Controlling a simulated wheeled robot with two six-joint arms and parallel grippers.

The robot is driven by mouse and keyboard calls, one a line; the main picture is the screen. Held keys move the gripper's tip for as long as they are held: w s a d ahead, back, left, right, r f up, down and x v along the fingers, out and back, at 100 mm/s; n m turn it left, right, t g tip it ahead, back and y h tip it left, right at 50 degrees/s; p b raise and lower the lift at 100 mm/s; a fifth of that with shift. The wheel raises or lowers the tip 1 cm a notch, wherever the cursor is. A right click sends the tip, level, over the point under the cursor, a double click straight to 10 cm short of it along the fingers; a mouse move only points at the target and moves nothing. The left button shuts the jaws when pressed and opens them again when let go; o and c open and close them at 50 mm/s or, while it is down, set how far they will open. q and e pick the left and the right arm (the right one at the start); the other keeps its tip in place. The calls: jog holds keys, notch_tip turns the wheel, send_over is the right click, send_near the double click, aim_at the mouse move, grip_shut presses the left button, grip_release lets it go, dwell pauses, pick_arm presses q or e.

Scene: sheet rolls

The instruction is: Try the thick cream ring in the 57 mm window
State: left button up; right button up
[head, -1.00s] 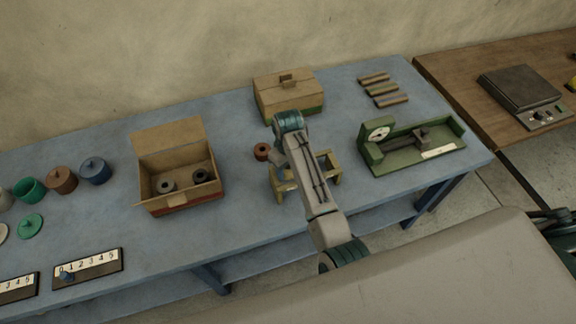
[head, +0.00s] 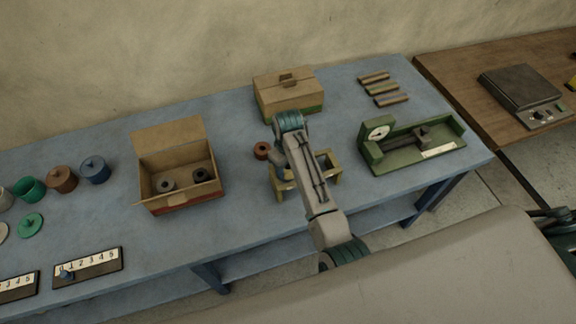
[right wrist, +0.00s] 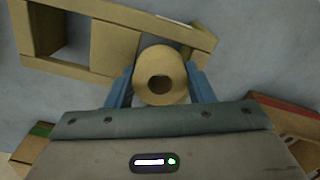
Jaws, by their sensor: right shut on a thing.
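The thick cream ring (right wrist: 160,61) is held between the two blue fingers of my right gripper (right wrist: 160,71), with its hole facing the camera in the right wrist view. The yellowish window gauge (right wrist: 115,45) lies just past the fingertips. One of its windows is open at upper left, and the ring overlaps the lower side of another window. I cannot tell whether the ring touches the gauge. In the head view my right arm covers much of the gauge (head: 334,178) and hides the gripper and ring. Window sizes are not readable. My left gripper is out of view.
A red-brown ring (head: 262,151) stands left of the gauge. A green dial gauge (head: 415,150) stands right.

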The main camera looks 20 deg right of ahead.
dwell(0.3)
jog(key=o, duration=1.6)
jog(key=shift+c, duration=0.2)
jog(key=shift+r, duration=3.5)
